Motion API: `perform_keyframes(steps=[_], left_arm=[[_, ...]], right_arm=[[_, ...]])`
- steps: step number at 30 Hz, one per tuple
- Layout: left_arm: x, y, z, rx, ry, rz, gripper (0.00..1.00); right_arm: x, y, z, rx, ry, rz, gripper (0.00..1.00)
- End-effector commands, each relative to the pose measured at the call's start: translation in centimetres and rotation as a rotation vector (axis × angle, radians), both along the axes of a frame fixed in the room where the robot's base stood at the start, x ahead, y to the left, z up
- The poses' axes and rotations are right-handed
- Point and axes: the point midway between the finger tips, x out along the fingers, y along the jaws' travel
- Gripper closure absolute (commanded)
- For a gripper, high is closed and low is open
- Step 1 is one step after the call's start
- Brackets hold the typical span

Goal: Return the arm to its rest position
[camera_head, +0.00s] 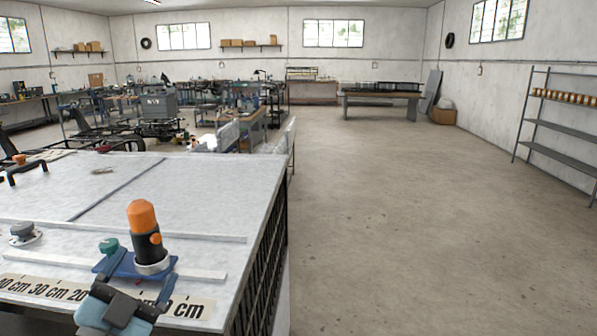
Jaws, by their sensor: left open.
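My left gripper (134,279) is at the bottom left of the head view, low over the front of the white workbench (180,195). It is blue and dark grey, with its jaws open. A green knob (108,245) shows at the left of the gripper. I cannot tell whether the gripper touches either one. My right gripper is not in view.
A strip with centimetre marks (45,289) lies along the bench front. A grey knob on a disc (22,232) and a black handle (28,170) stand at left. The floor (420,220) to the right is clear, up to a metal shelf (560,125).

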Motion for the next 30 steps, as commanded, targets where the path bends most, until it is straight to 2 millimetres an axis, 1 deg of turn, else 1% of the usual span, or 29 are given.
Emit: perform_keyframes(steps=[1,2,3,4,5,6,8,9,10,13,15,18,21,28,29,30], left_arm=[[-0.4,1.1,-3.8,-0.072,0.162,0.065,0.22],[-0.7,1.8,-6.0,-0.107,0.26,0.104,0.22],[-1.5,2.5,-8.9,-0.148,0.39,0.15,0.22],[-2.2,3.0,-11.0,-0.176,0.483,0.182,0.22],[-3.1,3.4,-13.1,-0.2,0.575,0.21,0.22],[-4.4,3.7,-15.7,-0.227,0.694,0.244,0.22],[-6.4,4.0,-18.9,-0.256,0.848,0.284,0.22],[-7.8,4.1,-20.6,-0.27,0.936,0.304,0.22],[-8.7,4.1,-21.6,-0.279,0.992,0.315,0.22],[-11.7,4.1,-24.5,-0.299,1.159,0.345,0.22],[-13.5,4.0,-26.1,-0.309,1.256,0.36,0.22],[-16.1,3.8,-27.8,-0.319,1.381,0.374,0.22],[-18.4,3.5,-29.1,-0.325,1.488,0.382,0.22],[-23.2,2.9,-31.1,-0.333,1.701,0.391,0.22],[-23.2,2.8,-31.3,-0.334,1.705,0.387,0.22],[-22.7,2.6,-31.6,-0.334,1.682,0.376,0.22]], right_arm=[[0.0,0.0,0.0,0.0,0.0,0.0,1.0],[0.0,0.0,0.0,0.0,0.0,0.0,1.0],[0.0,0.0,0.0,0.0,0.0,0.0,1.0],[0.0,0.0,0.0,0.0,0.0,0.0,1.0],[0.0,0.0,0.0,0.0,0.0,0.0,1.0],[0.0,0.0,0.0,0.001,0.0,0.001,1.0],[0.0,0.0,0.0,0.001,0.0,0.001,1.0],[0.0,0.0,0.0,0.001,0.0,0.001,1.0],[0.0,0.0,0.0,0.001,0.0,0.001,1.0],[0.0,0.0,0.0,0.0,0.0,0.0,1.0],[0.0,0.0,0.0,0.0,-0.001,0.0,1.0],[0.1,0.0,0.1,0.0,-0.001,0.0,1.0],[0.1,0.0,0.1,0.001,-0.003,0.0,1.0],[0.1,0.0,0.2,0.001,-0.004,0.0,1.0],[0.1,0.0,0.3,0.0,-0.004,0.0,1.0],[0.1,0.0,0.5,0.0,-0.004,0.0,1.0]])
